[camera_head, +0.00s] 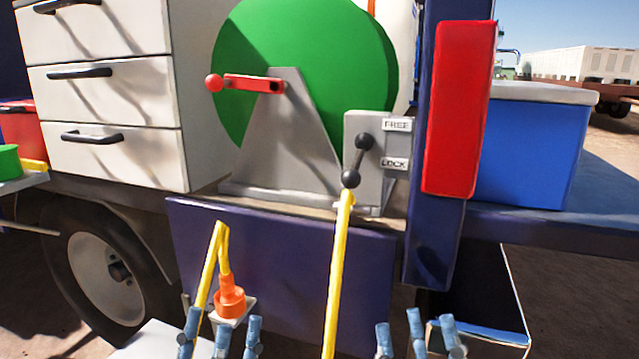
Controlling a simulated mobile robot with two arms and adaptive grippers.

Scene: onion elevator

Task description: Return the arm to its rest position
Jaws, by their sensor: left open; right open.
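My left gripper (220,338) is at the bottom of the head view, left of centre. Its blue fingertips are spread apart and nothing is seen between them. An orange fitting (229,298) on a yellow hose (208,265) shows just above and behind these fingers, on a small pale plate. I cannot tell whether the fingers touch it. My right gripper (418,335) is at the bottom, right of centre, with its blue fingertips spread and empty. Both arms are mostly outside the picture.
A green reel (330,60) with a red crank (255,83) stands on the truck bed. White drawers (110,160) stand left, a blue box (530,150) right.

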